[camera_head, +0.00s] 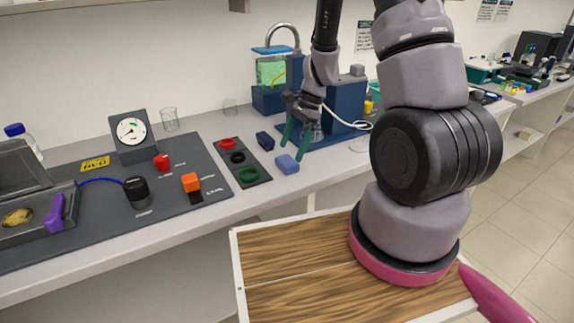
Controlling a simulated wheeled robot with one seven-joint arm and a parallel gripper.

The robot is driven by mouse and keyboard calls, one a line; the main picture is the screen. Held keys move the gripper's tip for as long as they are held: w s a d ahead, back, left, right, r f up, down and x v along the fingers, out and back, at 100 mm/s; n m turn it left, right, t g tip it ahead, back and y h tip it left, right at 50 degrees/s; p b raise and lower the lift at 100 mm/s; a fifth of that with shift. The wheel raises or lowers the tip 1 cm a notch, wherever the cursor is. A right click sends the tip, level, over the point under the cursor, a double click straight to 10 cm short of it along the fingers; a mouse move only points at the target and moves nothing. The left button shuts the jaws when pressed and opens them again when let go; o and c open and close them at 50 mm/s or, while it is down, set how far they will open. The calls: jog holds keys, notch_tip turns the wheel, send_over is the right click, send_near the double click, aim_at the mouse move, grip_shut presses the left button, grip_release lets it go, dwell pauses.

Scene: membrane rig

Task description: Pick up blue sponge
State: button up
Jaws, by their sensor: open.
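The blue sponge (287,164) is a small light-blue block lying on the grey bench near its front edge, right of the dark strip with rings. My gripper (300,143), with green fingertips, points down just above and slightly right of the sponge. Its fingers are apart and nothing shows between them. Whether a fingertip touches the sponge cannot be told from this view.
A dark blue block (265,141) lies just behind the sponge. A strip with red, black and green rings (239,160) is to the left. A blue apparatus (344,103) with a white cable stands behind my gripper. A gauge (131,132) stands farther left.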

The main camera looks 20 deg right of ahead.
aim_at(287, 160)
jog(key=x, duration=0.4)
jog(key=shift+a+f, duration=0.15)
jog(key=shift+f, duration=0.25)
jog(key=c, duration=0.9)
jog(key=shift+r, duration=0.1)
jog(key=shift+c, duration=0.2)
notch_tip(287, 160, up, 10)
